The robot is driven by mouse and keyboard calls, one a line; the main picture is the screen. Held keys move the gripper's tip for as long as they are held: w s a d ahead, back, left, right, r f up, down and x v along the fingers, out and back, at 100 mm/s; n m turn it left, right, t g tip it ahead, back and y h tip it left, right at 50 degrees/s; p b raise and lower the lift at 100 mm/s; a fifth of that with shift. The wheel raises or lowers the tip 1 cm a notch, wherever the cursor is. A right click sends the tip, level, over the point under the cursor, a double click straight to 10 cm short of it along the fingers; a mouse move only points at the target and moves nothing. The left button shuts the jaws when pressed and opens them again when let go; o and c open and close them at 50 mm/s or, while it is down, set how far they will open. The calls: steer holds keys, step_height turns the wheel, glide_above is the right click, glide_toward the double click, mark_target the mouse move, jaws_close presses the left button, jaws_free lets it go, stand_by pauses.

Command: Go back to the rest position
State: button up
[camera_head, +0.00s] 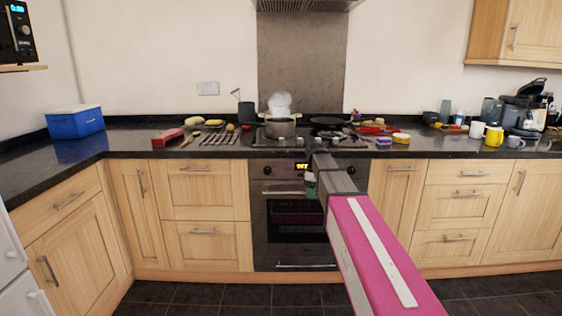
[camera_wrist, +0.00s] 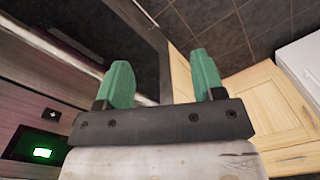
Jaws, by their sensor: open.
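My gripper (camera_wrist: 163,82) shows in the wrist view with its two green fingers spread apart and nothing between them. In the head view my pink arm reaches forward from the lower right, and the gripper (camera_head: 311,182) hangs at its far end in front of the oven (camera_head: 295,225). The wrist view shows the oven front with a lit green display (camera_wrist: 42,153) at the lower left. Whether the gripper touches the oven cannot be told.
A steaming pot (camera_head: 280,128) stands on the hob behind the arm's end. A blue cooler box (camera_head: 75,123) is at the counter's left. Yellow (camera_head: 493,137) and white mugs stand at the right. The dark tiled floor (camera_head: 190,296) is clear at the front left.

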steer(key=s+d+f+m, duration=0.2)
steer(key=s+f+m, duration=0.4)
steer(key=s+f, duration=0.5)
steer(key=s+d+f+m, duration=0.3)
steer(key=s+f+m, duration=0.3)
steer(key=s+f, duration=0.4)
steer(key=s, duration=0.5)
steer(key=shift+s+f, duration=0.25)
steer(key=shift+f, duration=0.1)
